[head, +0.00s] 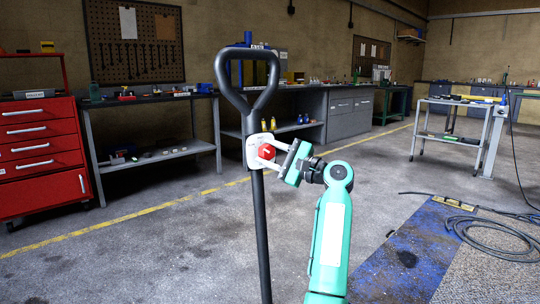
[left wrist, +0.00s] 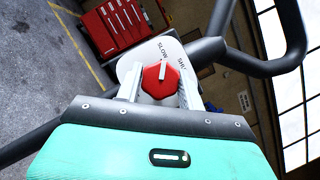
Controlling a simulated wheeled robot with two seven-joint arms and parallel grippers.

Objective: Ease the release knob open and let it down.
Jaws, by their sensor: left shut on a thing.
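The release knob (head: 266,152) is red, on a white plate (head: 252,141) fixed to the black jack handle (head: 262,230). The handle stands upright with a loop grip on top. The knob also shows in the left wrist view (left wrist: 158,84), with a white mark pointing up in the picture, towards the word SLOW on the plate (left wrist: 133,70). Another label, partly readable as SHUT, lies to its right. My left gripper (head: 273,153) is shut on the knob, one finger on each side. The jack's body is out of view. My right gripper is not in view.
A red tool cabinet (head: 38,150) and a workbench (head: 150,155) stand behind on the left. A grey trolley (head: 460,140) stands at right. A blue mat (head: 400,255) and a coiled hose (head: 500,238) lie on the floor at right. The floor around the handle is clear.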

